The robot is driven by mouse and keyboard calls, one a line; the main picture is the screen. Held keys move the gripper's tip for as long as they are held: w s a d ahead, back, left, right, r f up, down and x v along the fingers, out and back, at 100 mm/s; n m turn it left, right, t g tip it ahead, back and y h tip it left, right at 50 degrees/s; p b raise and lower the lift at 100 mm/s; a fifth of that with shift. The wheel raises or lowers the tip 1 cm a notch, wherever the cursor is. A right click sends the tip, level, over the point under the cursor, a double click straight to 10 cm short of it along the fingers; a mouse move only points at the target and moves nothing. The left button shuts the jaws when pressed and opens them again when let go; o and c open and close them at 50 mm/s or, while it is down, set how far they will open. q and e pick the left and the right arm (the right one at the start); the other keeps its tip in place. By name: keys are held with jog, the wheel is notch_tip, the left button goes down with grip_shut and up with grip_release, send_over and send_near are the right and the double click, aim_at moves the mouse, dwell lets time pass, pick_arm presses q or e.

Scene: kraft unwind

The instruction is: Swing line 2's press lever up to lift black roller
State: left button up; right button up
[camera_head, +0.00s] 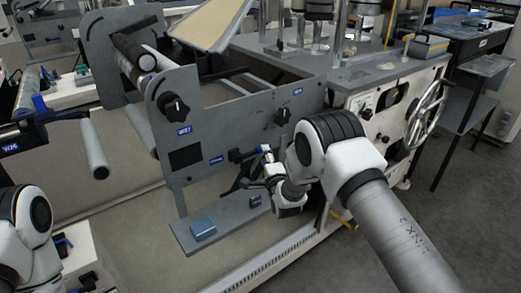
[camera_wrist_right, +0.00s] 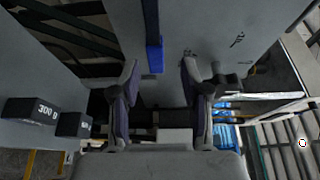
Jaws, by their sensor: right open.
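The press lever (camera_head: 242,155) is a dark bar with a blue end on the front of the grey side plate (camera_head: 222,120). In the right wrist view the blue-ended lever (camera_wrist_right: 154,55) hangs down between the two fingers near their tips. My right gripper (camera_head: 248,178) is open beside the lever; its fingers also show in the wrist view (camera_wrist_right: 160,82), one on each side with gaps. A black roller (camera_head: 128,48) lies between the side plates at the upper left, beside a pale roller. My left arm shows at the lower left, but its gripper is out of view.
A grey shelf (camera_head: 218,222) under the plate holds a blue box (camera_head: 203,228). Black blocks, one marked 300 g (camera_wrist_right: 40,112), show in the wrist view. Black knobs (camera_head: 176,109) stick out from the plate. A handwheel (camera_head: 426,112) stands at the right.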

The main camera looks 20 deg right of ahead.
jog(key=w, duration=0.5)
jog(key=shift+w+d+f, duration=0.1)
jog(key=shift+d+f, duration=0.2)
jog(key=shift+f, duration=0.1)
jog(key=shift+w+r, duration=0.15)
jog(key=shift+w, duration=0.1)
grip_shut()
